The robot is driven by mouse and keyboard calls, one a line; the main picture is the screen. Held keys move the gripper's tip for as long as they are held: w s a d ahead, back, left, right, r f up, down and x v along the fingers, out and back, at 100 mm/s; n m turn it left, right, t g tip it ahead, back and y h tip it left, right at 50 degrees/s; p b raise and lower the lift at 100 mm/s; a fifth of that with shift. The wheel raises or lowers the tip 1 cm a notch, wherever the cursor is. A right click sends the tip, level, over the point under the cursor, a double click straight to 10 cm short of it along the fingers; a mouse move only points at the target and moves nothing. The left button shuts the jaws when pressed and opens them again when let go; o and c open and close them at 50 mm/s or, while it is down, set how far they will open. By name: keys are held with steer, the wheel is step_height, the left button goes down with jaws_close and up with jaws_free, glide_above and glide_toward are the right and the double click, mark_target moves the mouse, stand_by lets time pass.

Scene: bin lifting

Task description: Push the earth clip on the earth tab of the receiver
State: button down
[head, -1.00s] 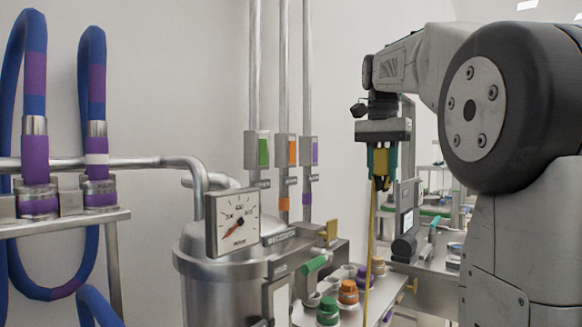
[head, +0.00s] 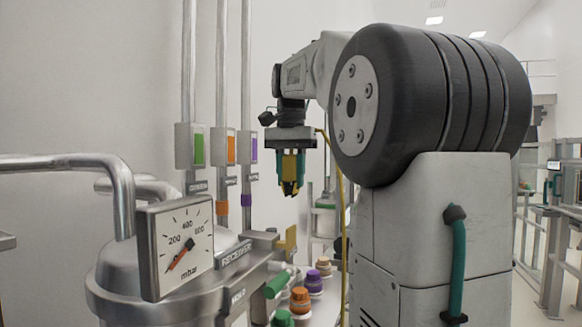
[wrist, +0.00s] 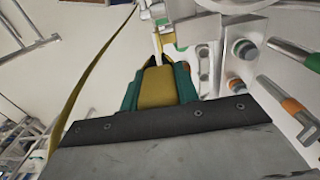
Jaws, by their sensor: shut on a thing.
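My gripper (head: 290,184) has teal fingers and is shut on the yellow earth clip (wrist: 157,88), pointing down. The steel receiver (head: 120,292) stands at the lower left. Its yellow earth tab (head: 288,242) sticks up at the right end of its label arm. In the head view my gripper appears above the tab, with a gap between. In the wrist view a yellow piece (wrist: 166,36), apparently the tab, shows just beyond the clip's dark jaws. I cannot tell the depth between them.
A yellow cable (head: 344,200) hangs beside my arm and crosses the wrist view's left. A dial gauge (head: 178,246) stands on the receiver. Pipes rise behind.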

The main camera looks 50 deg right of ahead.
mark_target(291, 227)
steer(key=shift+f, duration=1.6)
steer(key=shift+s+a+r, duration=0.15)
steer(key=shift+r, duration=0.1)
steer(key=shift+f, duration=1.55)
steer(key=shift+f, duration=0.1)
steer(key=shift+f, duration=1)
steer(key=shift+f, duration=1.1)
steer(key=c, duration=1)
jaws_free()
steer(key=shift+o, duration=0.2)
